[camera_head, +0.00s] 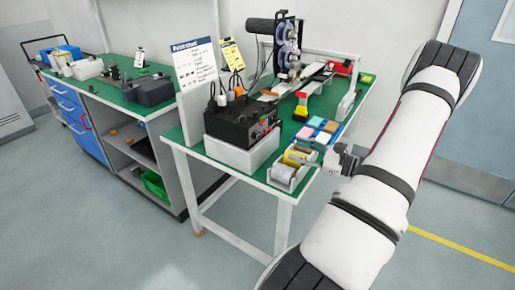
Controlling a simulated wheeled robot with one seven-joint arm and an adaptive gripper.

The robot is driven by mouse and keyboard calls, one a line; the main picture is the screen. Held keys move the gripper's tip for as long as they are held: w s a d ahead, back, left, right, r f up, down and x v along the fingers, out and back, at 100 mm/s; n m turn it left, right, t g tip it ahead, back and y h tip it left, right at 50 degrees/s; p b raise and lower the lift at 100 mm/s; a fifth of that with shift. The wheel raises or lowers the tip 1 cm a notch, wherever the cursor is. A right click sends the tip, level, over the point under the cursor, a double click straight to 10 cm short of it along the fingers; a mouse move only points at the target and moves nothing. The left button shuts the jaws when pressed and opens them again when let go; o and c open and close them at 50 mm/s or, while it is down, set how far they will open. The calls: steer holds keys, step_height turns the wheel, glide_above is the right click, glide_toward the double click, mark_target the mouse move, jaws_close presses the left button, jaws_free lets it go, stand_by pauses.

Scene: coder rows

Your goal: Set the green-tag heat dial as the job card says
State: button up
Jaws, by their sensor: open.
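A black control box (236,121) stands on a white block (240,153) at the near left of the green-topped table. Small knobs (266,122) show on its right-hand face, too small to tell apart. I cannot make out a green tag or any dial setting. A yellow card (232,54) and a larger white printed sheet (194,62) stand behind the box; their text is unreadable at this size, and I cannot tell which is the job card. My gripper (337,162) is at the table's right edge, right of the box and apart from it. It is open, its fingers small and partly unclear.
A tray with rolls (283,174) sits at the table's near corner, close to my gripper. Coloured pads (318,124) and a yellow-black item (301,109) lie behind. A reel machine (287,45) stands at the back. A second bench (128,92) is at left.

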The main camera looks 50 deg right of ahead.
mark_target(259, 136)
steer(key=shift+s+r+n+b, duration=0.1)
steer(key=shift+s+n+b, duration=0.1)
steer(key=shift+n+b, duration=0.4)
steer(key=shift+r, duration=0.1)
steer(key=w, duration=0.4)
steer(key=w+a, duration=0.1)
steer(key=w, duration=0.8)
steer(key=shift+w+a, duration=0.25)
steer(key=shift+a, duration=0.15)
steer(key=shift+c, duration=0.4)
